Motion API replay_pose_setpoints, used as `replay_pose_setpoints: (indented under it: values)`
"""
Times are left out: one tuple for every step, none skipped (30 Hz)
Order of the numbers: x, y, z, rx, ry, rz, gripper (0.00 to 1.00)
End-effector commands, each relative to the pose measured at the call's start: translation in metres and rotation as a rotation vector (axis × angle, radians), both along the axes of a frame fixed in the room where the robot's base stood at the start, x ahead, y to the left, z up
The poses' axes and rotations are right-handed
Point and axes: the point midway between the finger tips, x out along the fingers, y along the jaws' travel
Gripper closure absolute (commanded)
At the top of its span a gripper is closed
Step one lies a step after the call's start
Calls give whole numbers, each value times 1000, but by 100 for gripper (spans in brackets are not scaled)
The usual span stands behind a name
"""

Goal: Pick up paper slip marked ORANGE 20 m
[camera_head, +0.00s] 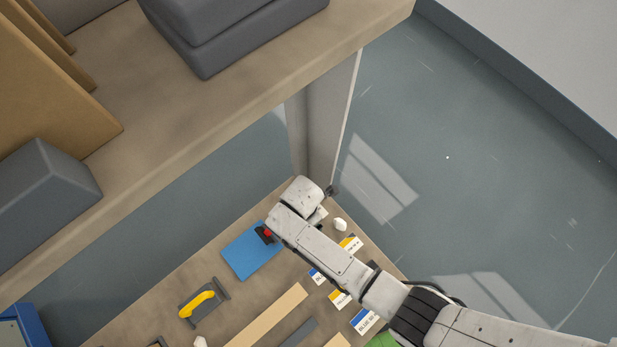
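Several small paper slips with coloured bands lie on the brown table, partly under my arm. One slip with an orange-yellow band (340,299) is below my forearm, and another yellowish one (350,243) is just above it. A blue-banded slip (317,277) is partly covered by my arm, and a larger blue one (364,320) lies lower right. The print is too small to tell which slip reads ORANGE 20 m. My gripper (319,215) is near the wrist end of my arm, mostly hidden, above the table's far corner; its fingers do not show clearly.
A blue sheet (250,252) with a black and red item lies left of my wrist. A shelf (190,115) with grey boxes overhangs at upper left. Open floor (480,150) is at right.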

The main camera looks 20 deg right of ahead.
Motion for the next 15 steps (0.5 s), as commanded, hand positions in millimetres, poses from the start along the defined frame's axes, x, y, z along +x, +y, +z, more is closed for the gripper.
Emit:
replay_pose_setpoints:
  values:
    - [0, 0, -1, 0, 0, 0, 0]
    - [0, 0, -1, 0, 0, 0, 0]
    - [0, 0, -1, 0, 0, 0, 0]
    - [0, 0, -2, 0, 0, 0, 0]
    - [0, 0, -2, 0, 0, 0, 0]
    - [0, 0, -3, 0, 0, 0, 0]
    - [0, 0, -3, 0, 0, 0, 0]
    - [0, 0, -3, 0, 0, 0, 0]
    - [0, 0, -4, 0, 0, 0, 0]
    - [0, 0, -4, 0, 0, 0, 0]
    - [0, 0, -5, 0, 0, 0, 0]
    - [0, 0, -5, 0, 0, 0, 0]
    - [0, 0, -5, 0, 0, 0, 0]
    - [0, 0, -5, 0, 0, 0, 0]
    - [0, 0, -5, 0, 0, 0, 0]
